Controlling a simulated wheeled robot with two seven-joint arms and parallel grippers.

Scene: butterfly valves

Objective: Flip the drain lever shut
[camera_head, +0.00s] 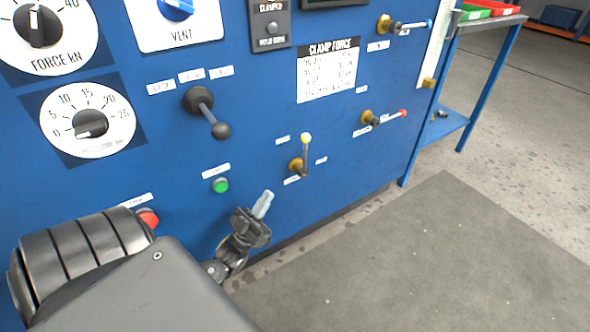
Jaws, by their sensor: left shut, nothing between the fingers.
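Three small brass valves with levers sit on the blue panel; their labels are too small to read, so I cannot tell which is the drain. The yellow-tipped lever (305,150) points upward from its brass body. The blue-tipped lever (412,25) at the top also points right. My left gripper (263,204) is shut and empty, in front of the panel below and left of the yellow-tipped lever, apart from it. My right gripper is not in view.
A black ball-ended lever (207,113), a green button (221,186) and a red button (148,218) are on the panel. Gauges are at left, and a Clamp Force plate (328,70) at top. A blue stand (487,75) is at right. The floor mat (430,260) is clear.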

